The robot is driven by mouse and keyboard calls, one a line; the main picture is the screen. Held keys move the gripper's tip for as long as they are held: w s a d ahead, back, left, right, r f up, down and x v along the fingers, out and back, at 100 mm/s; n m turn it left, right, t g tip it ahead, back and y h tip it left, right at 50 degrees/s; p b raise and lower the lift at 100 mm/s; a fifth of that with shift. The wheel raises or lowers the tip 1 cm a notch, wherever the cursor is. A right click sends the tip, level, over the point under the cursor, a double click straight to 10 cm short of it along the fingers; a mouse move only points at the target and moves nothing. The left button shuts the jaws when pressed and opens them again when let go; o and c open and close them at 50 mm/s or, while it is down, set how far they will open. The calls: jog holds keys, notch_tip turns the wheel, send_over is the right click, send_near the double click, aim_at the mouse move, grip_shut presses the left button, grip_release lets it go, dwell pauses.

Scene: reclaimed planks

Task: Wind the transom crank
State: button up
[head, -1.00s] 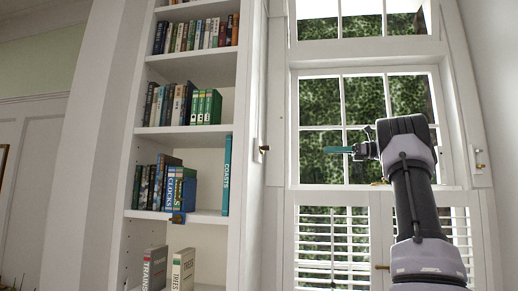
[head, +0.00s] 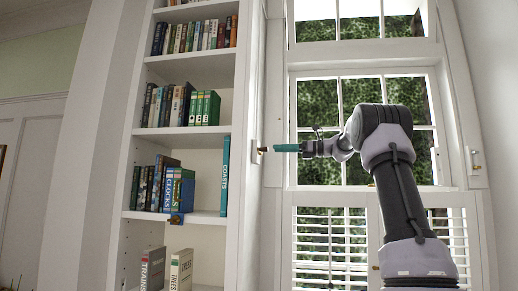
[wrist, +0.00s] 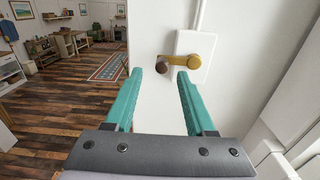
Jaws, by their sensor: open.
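The crank has a short brass arm (wrist: 185,60) with a dark brown knob (wrist: 161,65) at its left end, and sits on a white plate (wrist: 207,48) on a white wall face. In the head view the crank (head: 262,149) is a small brass shape beside the bookcase's right edge. My gripper (head: 276,148) is open, its teal fingers pointing left, with the tips close to the crank. In the wrist view my gripper (wrist: 160,73) has its fingers apart and empty, and the knob shows just beyond and between the tips. I see no contact.
A second brass fitting (head: 476,167) is on the right window side. The window (head: 362,90) has louvred shutters (head: 330,245) below. A bookcase (head: 243,90) stands left. The wrist view shows a conduit (wrist: 199,14) above the plate and open floor (wrist: 50,115) left.

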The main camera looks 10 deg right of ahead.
aim_at(264, 151)
jog(key=shift+x, duration=2.15)
